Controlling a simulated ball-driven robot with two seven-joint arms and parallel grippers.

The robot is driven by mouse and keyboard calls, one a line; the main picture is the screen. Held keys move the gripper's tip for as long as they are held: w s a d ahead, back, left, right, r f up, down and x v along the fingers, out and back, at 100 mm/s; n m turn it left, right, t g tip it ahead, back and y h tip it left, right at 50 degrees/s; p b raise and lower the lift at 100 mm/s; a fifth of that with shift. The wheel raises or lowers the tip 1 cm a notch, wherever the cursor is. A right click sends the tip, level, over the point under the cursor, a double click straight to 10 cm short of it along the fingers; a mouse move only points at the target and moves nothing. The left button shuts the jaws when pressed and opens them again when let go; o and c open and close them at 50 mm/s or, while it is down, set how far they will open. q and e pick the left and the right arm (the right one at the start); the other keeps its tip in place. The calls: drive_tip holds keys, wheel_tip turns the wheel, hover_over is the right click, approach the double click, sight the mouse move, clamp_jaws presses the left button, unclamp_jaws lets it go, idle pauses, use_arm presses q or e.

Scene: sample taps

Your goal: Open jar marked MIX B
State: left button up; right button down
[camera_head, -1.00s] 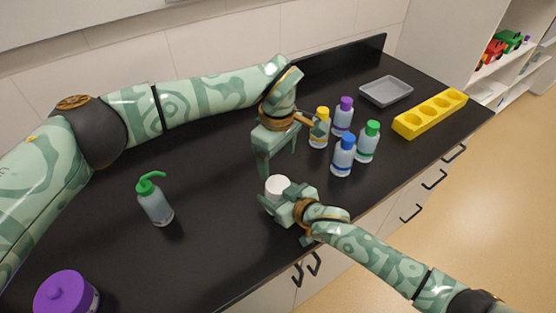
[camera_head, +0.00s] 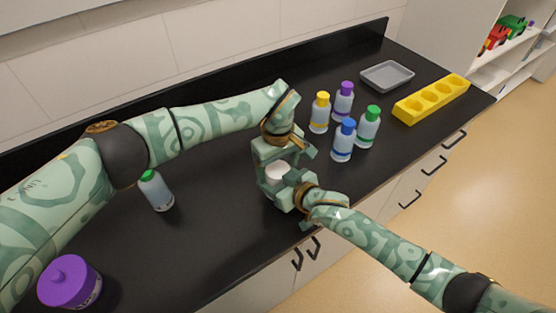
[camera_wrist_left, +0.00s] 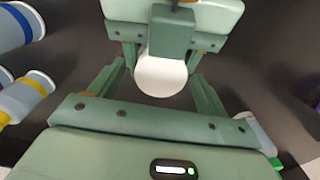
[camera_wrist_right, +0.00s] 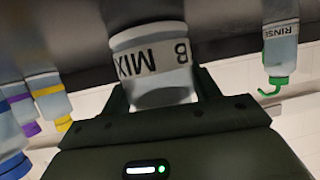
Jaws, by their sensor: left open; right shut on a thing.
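The jar marked MIX B (camera_wrist_right: 152,62) shows its label upside down in the right wrist view. My right gripper (camera_head: 284,193) is shut on the jar. The jar's white lid (camera_head: 277,171) shows in the head view and also in the left wrist view (camera_wrist_left: 161,75). My left gripper (camera_head: 273,160) is over the jar, open. In the left wrist view its two fingers stand on either side of the lid, with gaps between them and it. Most of the jar's body is hidden by the grippers in the head view.
Several capped bottles stand behind to the right: yellow (camera_head: 320,113), purple (camera_head: 343,102), green (camera_head: 367,127) and blue (camera_head: 343,141). A grey tray (camera_head: 388,88) and yellow rack (camera_head: 431,113) lie beyond. A RINSE bottle (camera_head: 158,194) and purple pot (camera_head: 69,283) stand left.

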use_arm(q)
drive_tip(key=c, duration=1.1)
drive_tip(key=n, duration=0.6)
drive_tip(key=shift+n, duration=0.4)
drive_tip(key=o, duration=1.1)
drive_tip(key=shift+r, duration=0.1)
wheel_tip(320, 180, up, 4)
drive_tip(key=shift+r, duration=0.25)
wheel_tip(320, 180, up, 3)
drive_tip(key=shift+r+m, duration=0.1)
drive_tip(key=shift+m, duration=1.1)
wheel_tip(320, 180, down, 8)
drive_tip(key=shift+r, duration=0.1)
